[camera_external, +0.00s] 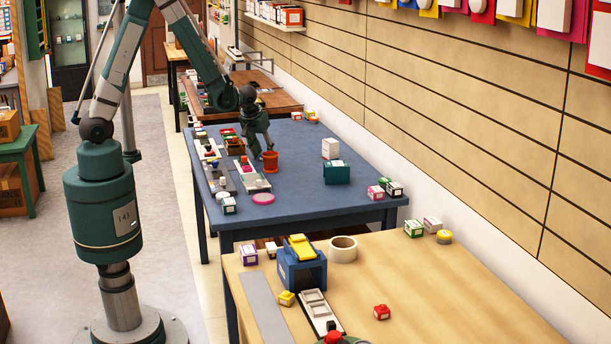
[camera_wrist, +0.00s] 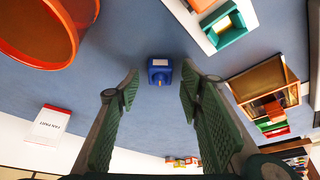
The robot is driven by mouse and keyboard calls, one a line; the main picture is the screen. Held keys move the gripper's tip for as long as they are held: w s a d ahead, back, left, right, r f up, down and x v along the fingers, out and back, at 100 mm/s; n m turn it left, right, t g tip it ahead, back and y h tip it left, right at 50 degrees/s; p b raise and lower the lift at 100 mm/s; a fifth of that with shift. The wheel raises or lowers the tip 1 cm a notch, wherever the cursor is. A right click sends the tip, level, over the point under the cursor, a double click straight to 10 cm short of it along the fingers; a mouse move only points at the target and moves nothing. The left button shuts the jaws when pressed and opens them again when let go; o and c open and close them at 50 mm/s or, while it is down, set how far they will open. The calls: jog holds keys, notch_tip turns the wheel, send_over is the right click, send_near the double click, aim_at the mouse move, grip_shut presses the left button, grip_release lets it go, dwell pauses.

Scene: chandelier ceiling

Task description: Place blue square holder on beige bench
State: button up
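In the wrist view a small blue square holder (camera_wrist: 159,70) with a yellow spot in its middle lies on the blue table (camera_wrist: 160,112). My gripper (camera_wrist: 160,90) is open, with its green fingers apart and nothing between them; the holder appears beyond the fingertips, in line with the gap. In the external view my gripper (camera_external: 257,147) is above the blue table (camera_external: 300,195), beside an orange pot (camera_external: 270,162). I cannot make out the small holder for certain there. The beige bench (camera_external: 450,290) is in the foreground, with open wood at its right.
The orange pot (camera_wrist: 38,30) is close at upper left in the wrist view. An open wooden box (camera_wrist: 262,85) and a teal tray (camera_wrist: 224,25) lie to the right. On the bench stand a blue block with a yellow top (camera_external: 301,265), a tape roll (camera_external: 343,249) and small boxes.

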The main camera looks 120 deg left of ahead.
dwell(0.4)
jog(key=c, duration=0.9)
jog(key=shift+r, duration=0.1)
jog(key=shift+r+p, duration=0.9)
jog(key=shift+r, duration=4)
jog(key=shift+w, duration=0.1)
